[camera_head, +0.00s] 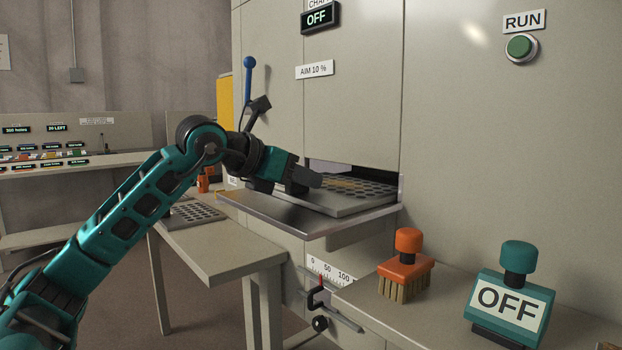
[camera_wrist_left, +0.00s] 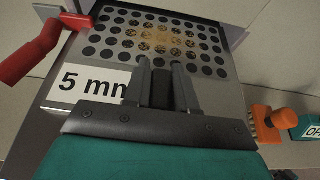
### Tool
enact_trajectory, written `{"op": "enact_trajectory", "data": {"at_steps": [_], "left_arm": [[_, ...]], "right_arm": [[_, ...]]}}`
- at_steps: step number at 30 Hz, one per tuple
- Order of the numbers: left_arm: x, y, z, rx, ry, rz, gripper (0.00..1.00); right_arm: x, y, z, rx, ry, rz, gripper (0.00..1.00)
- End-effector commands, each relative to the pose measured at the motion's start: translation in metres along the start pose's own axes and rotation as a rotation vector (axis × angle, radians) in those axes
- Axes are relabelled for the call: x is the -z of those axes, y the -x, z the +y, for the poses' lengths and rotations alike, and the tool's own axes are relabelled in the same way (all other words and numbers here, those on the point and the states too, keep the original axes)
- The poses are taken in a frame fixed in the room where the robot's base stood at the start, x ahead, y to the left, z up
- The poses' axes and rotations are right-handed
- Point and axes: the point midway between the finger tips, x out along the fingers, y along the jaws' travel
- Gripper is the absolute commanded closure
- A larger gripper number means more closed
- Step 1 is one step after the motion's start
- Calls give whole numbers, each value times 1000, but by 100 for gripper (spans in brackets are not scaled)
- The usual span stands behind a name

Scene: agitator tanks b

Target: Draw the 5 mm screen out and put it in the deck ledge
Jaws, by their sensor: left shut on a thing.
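The 5 mm screen (camera_head: 350,204) is a grey perforated plate with a brown patch of material on it. It lies low over a metal ledge (camera_head: 270,212) in front of the slot in the tall cabinet. Its far end is at the slot opening; how much is inside is hard to tell. My left gripper (camera_head: 307,183) is shut on the near edge of the screen. In the left wrist view the fingers (camera_wrist_left: 162,72) reach over the screen's front edge (camera_wrist_left: 215,98), beside the white "5 mm" label (camera_wrist_left: 90,84). My right gripper is not in view.
Another perforated plate (camera_head: 193,214) lies on the lower table (camera_head: 225,250) at the left. An orange brush (camera_head: 404,280) and a teal "OFF" block (camera_head: 507,308) stand on the front right counter. A red handle (camera_wrist_left: 30,55) sits left of the screen in the wrist view.

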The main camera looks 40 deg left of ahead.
Motion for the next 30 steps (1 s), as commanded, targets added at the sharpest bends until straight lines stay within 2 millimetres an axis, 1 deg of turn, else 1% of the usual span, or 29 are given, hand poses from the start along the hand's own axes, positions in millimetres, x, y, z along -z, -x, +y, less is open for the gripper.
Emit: {"op": "enact_trajectory", "data": {"at_steps": [2, 12, 30], "left_arm": [[2, 7, 1, 0, 9, -3, 100], [15, 31, 2, -7, 5, -2, 100], [31, 74, 2, -6, 6, -2, 100]], "right_arm": [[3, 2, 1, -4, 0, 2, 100], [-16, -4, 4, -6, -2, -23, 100], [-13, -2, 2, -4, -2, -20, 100]]}}
